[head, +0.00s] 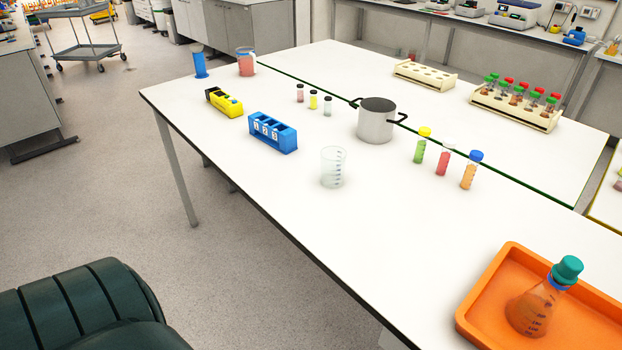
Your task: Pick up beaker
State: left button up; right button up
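A clear, empty-looking beaker (333,168) with graduation marks stands upright on the white table (240,195), close to its front edge. Nothing touches it. A second beaker-like vessel (246,63) with reddish contents stands at the far left of the table. Neither of my grippers shows in the head view.
Near the clear beaker are a blue numbered rack (272,132), a metal pot (377,121) and capped tubes (442,162). An orange tray (480,297) holds a stoppered flask (532,308) at lower right. A dark green chair (90,308) stands at lower left.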

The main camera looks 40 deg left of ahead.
aim_at(332, 158)
jog(key=i+l+u, duration=0.1)
jog(key=u, duration=1.15)
jog(key=z, duration=0.5)
jog(key=j+z, duration=0.25)
jog(key=z, duration=0.15)
jog(key=j+z, duration=0.25)
jog(key=z, duration=0.15)
jog(key=k+j+z, duration=0.15)
jog(key=z, duration=0.2)
jog(key=k+j+z, duration=0.1)
jog(key=j, duration=0.3)
jog(key=k+j+z, duration=0.1)
jog(key=k+j, duration=0.2)
jog(key=k+j+z, duration=0.1)
jog(key=k+j, duration=0.15)
jog(key=j, duration=0.25)
